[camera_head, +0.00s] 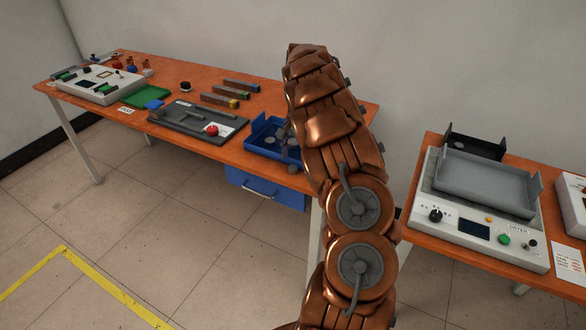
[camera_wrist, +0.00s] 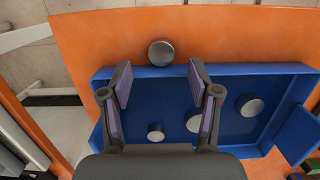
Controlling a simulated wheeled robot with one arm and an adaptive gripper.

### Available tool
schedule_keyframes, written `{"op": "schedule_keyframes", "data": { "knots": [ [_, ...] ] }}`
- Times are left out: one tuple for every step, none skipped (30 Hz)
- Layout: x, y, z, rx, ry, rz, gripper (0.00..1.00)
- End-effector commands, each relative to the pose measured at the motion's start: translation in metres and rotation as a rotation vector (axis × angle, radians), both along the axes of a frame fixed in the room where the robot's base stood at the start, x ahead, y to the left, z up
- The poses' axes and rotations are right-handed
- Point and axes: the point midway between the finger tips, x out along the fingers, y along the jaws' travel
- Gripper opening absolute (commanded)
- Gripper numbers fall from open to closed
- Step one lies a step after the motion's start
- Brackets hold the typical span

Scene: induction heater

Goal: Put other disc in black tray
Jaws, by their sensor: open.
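Several grey metal discs show in the wrist view. One disc (camera_wrist: 161,52) lies on the orange table just outside the blue tray (camera_wrist: 172,72). Others lie inside that tray, including a disc (camera_wrist: 249,106) at the right and a small one (camera_wrist: 155,132) low between my fingers. My gripper (camera_wrist: 159,82) is open and empty above the tray's edge, with the outside disc just beyond its fingertips. The black tray (camera_head: 487,143) stands on the right table behind a grey tray; a small grey round spot, perhaps a disc (camera_head: 459,145), shows in it.
The dryer (camera_head: 470,238) with its grey tray (camera_head: 485,183) fills the front of the right table. A gap separates the two tables. A dark grey fixture (camera_head: 185,122) and several coloured-end bars lie left of the blue tray. My arm hides part of the left table's right end.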

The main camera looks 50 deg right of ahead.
Motion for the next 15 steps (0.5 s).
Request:
{"op": "schedule_keyframes", "data": {
  "knots": [
    [-0.002,0.002,-0.004,0.002,0.005,0.0,0.62],
    [-0.001,0.003,-0.007,0.002,0.005,0.0,0.62],
    [-0.001,0.003,-0.011,0.001,0.004,-0.002,0.62],
    [-0.001,0.004,-0.014,0.0,0.002,-0.002,0.62],
    [-0.001,0.005,-0.018,0.0,0.002,-0.001,0.62],
    [-0.001,0.006,-0.023,0.001,0.002,0.0,0.62],
    [-0.001,0.006,-0.026,0.001,0.002,0.0,0.62],
    [-0.001,0.006,-0.028,0.001,0.002,0.0,0.62],
    [-0.001,0.007,-0.031,0.002,0.002,0.0,0.62],
    [-0.001,0.007,-0.032,0.002,0.002,0.0,0.62],
    [-0.001,0.007,-0.034,0.002,0.001,0.0,0.62],
    [-0.001,0.008,-0.035,0.002,0.001,0.0,0.62],
    [-0.001,0.008,-0.035,0.001,0.0,0.0,0.62],
    [-0.001,0.008,-0.036,0.001,0.0,0.001,0.62],
    [-0.001,0.008,-0.036,0.001,0.0,0.001,0.62]
  ]
}}
